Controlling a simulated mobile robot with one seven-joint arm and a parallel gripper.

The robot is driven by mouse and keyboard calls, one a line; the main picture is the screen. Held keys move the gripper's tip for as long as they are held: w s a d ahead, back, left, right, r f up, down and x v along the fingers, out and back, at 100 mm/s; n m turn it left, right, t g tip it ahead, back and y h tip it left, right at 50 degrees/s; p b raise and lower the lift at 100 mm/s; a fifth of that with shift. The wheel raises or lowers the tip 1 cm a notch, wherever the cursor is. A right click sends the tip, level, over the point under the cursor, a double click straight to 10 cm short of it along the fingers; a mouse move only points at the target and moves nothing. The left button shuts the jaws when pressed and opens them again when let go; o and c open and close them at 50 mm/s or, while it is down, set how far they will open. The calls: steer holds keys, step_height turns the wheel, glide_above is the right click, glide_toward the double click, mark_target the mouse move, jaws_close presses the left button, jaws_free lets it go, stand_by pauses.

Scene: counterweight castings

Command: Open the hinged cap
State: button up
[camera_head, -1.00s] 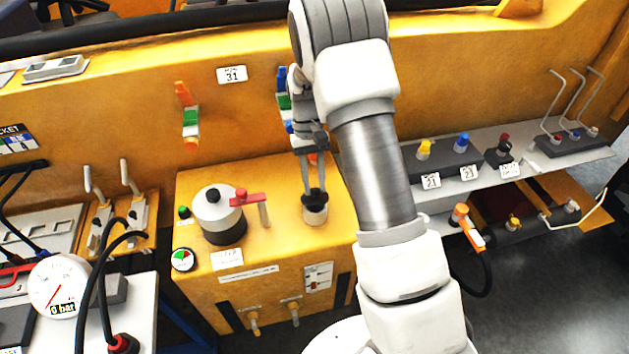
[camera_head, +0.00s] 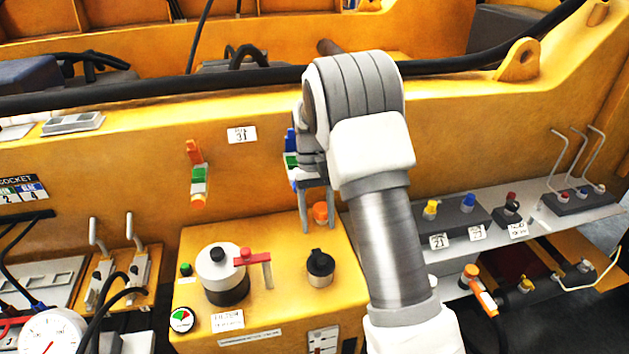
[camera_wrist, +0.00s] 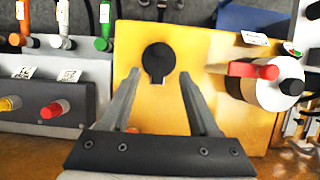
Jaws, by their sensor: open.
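The black cap (camera_head: 320,262) sits on a short pale neck on top of the yellow box, to the right of the white-and-black canister. In the wrist view the cap (camera_wrist: 158,58) is a dark disc with a small tab on the side toward my gripper. It looks flat over the neck, but I cannot see the hinge or tell if it is slightly raised. My gripper (camera_head: 320,226) is open and empty, its two fingers apart, behind and above the cap in the head view. In the wrist view my gripper (camera_wrist: 160,78) has its fingertips below and either side of the cap.
The canister (camera_head: 222,278) with a red lever (camera_head: 252,257) stands close left of the cap. An orange knob (camera_head: 320,212) shows between my fingers. A yellow wall with orange-green-blue fittings rises behind. Knobs (camera_head: 468,203) line a shelf at right.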

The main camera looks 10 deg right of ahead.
steer(key=v, duration=1.1)
steer(key=shift+r, duration=0.15)
